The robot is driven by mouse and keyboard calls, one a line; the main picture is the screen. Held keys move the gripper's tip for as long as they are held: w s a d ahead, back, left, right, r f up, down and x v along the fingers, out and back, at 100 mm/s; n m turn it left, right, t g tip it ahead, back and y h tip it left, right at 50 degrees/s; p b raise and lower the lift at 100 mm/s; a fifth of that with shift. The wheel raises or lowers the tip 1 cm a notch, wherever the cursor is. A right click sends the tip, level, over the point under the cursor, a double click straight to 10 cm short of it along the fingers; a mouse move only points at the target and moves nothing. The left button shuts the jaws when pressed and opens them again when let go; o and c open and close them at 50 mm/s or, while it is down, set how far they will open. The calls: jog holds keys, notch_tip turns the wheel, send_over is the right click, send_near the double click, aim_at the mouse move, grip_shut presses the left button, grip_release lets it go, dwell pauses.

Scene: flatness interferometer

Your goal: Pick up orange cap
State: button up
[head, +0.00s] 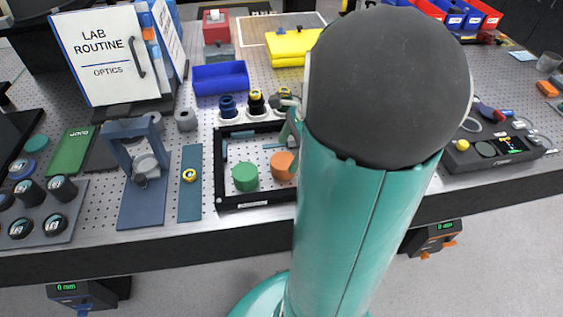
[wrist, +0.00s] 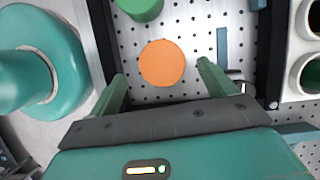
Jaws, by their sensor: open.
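The orange cap (head: 283,165) is a round disc inside a black-framed tray (head: 219,170) on the perforated bench, right of a green cap (head: 245,177). My arm covers part of the tray's right side in the head view. In the wrist view the orange cap (wrist: 162,63) lies ahead of my gripper (wrist: 160,75), roughly centred between its two green fingers. The fingers are apart and empty, and do not visibly touch the cap. How high they are above it is hard to tell. The green cap (wrist: 140,8) shows at the wrist view's top edge.
A blue bar (wrist: 222,47) lies in the tray near the right finger. White ring holders (wrist: 303,75) stand beyond the tray wall. In the head view, a blue bin (head: 221,78) and dark-blue and yellow-topped fittings (head: 256,102) stand behind the tray.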

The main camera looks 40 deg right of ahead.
aim_at(283, 160)
jog(key=shift+x, duration=2.75)
jog(key=shift+w+d, duration=0.1)
jog(key=c, duration=1)
jog(key=shift+r, duration=0.1)
